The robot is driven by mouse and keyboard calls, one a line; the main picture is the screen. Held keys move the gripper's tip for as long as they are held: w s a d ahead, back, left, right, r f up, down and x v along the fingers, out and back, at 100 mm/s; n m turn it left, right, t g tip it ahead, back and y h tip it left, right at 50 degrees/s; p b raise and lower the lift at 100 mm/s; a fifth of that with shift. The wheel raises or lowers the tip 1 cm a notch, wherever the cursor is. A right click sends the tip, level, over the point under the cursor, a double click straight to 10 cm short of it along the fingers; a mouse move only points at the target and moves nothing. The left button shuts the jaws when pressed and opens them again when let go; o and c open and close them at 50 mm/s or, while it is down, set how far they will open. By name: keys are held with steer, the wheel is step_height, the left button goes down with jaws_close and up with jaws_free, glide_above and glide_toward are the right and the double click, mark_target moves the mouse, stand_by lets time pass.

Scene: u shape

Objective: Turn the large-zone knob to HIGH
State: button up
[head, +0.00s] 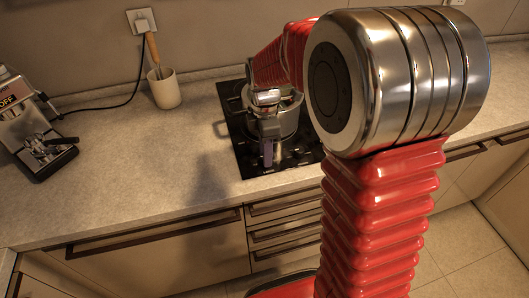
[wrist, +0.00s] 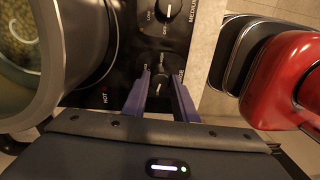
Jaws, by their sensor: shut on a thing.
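The black cooktop (head: 247,160) is set in the counter, with its knobs along one edge. In the wrist view a black knob (wrist: 158,82) sits between the two blue fingers of my gripper (wrist: 161,88), which is shut on it. Its own label and pointer are mostly hidden by the fingers, so I cannot read its setting. A second knob (wrist: 167,9) beside it is free, with LOW, OFF and MEDIUM printed around it. In the head view my gripper (head: 268,153) reaches down at the cooktop's front edge.
A metal pot (head: 288,119) stands on the cooktop, close beside my gripper; its rim (wrist: 58,50) fills the left of the wrist view. A coffee machine (head: 30,127) and a utensil crock (head: 164,89) stand at left. The counter between is clear.

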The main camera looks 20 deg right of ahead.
steer(key=m, duration=0.4)
steer(key=shift+d+m, duration=0.1)
steer(key=shift+m, duration=0.2)
steer(key=m, duration=0.3)
steer(key=shift+m, duration=0.4)
steer(key=m, duration=0.4)
steer(key=shift+y, duration=0.3)
steer(key=m, duration=0.5)
steer(key=shift+s+t, duration=0.1)
steer(key=shift+t, duration=0.2)
steer(key=m, duration=1.1)
steer(key=shift+m+t, duration=0.3)
steer(key=m, duration=0.4)
steer(key=shift+a, duration=0.25)
